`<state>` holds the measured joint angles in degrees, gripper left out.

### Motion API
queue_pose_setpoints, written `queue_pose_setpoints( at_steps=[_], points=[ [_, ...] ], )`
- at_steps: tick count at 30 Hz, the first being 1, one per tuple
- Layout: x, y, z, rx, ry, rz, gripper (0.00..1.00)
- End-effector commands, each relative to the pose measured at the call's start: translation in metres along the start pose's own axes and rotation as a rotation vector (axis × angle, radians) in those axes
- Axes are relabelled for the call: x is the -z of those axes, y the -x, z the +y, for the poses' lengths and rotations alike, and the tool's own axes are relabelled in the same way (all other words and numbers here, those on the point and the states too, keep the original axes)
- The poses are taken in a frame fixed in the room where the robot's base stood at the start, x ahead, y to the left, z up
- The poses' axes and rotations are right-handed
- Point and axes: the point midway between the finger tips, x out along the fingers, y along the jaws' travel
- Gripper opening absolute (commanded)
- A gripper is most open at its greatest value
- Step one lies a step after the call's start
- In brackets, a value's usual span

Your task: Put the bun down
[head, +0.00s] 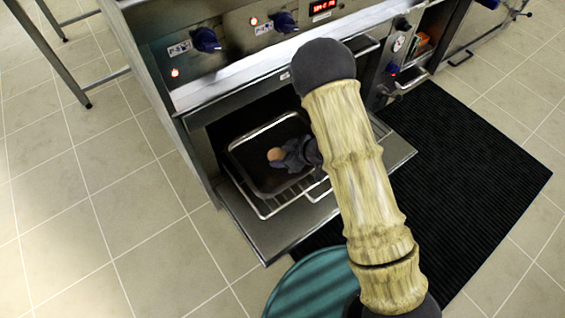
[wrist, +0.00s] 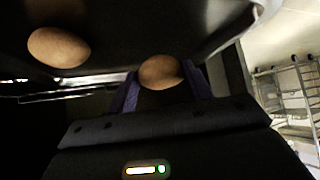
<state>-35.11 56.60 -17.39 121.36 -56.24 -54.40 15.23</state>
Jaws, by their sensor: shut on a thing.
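My gripper (wrist: 160,88) is shut on a brown, rounded bun (wrist: 160,71), with one purple finger on each side of it. In the head view, my gripper (head: 283,156) is inside the open oven (head: 197,140), low over a dark baking tray (head: 252,178). A bun (head: 275,154) shows at its tip there. A second bun (wrist: 58,47) shows against the dark tray surface in the wrist view, to the left of the held one. I cannot make out this second bun separately in the head view. Whether the held bun touches the tray is unclear.
The tray sits on a wire rack (head: 268,208) above the lowered oven door (head: 265,240). A control panel with blue knobs (head: 206,40) is above the opening. A black mat (head: 470,160) and a teal round top (head: 315,288) are nearby.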

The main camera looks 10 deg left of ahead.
Motion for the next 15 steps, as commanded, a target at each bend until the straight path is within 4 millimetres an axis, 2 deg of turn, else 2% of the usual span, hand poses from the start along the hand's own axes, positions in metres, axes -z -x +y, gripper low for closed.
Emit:
queue_pose_setpoints(
  at_steps=[9,15],
  points=[
    [-0.026,-0.026,0.0,0.001,0.001,-0.001,0.28],
    [-0.027,-0.026,0.0,0.0,0.0,0.0,0.28]
  ],
)
